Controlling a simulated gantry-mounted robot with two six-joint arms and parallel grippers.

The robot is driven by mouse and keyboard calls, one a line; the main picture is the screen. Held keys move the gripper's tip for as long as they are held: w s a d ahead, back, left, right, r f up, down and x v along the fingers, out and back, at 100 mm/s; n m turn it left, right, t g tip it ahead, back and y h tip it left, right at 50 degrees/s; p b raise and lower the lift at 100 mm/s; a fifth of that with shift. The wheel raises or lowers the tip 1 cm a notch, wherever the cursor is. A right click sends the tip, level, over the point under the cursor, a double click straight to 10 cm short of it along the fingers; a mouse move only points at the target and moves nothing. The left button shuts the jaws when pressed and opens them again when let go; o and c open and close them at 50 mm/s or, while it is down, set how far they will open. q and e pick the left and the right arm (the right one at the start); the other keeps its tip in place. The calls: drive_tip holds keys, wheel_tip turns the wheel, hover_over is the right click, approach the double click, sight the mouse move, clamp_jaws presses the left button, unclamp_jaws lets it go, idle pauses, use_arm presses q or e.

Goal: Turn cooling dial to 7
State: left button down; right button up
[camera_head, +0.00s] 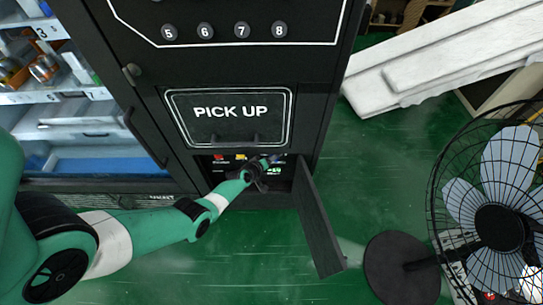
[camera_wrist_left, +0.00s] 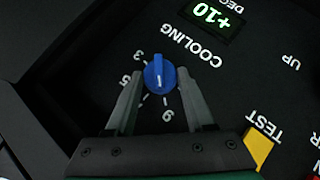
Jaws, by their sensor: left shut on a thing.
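The cooling dial is a round blue knob (camera_wrist_left: 159,74) on a black panel, seen in the left wrist view beside the upside-down word COOLING. White numbers 3, 5 and 9 show around it; the stretch between 5 and 9 is partly covered by a finger. I cannot tell exactly which mark the dial points to. My left gripper (camera_wrist_left: 160,88) is shut on the dial, one finger on each side. In the head view my left gripper (camera_head: 260,167) reaches into the open lower compartment under the PICK UP flap. My right gripper is not in view.
A green +10 display (camera_wrist_left: 212,16) and a yellow TEST button (camera_wrist_left: 259,147) are on the same panel. The compartment's open door (camera_head: 318,220) hangs at the right of the arm. A fan (camera_head: 498,215) stands at far right. The green floor between is clear.

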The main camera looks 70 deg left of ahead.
use_arm(q)
drive_tip(key=shift+c, duration=1.4)
unclamp_jaws()
drive_tip(key=p+v, duration=0.8)
drive_tip(key=v, duration=0.3)
drive_tip(key=shift+s+d+r, duration=0.15)
drive_tip(key=shift+s, duration=0.1)
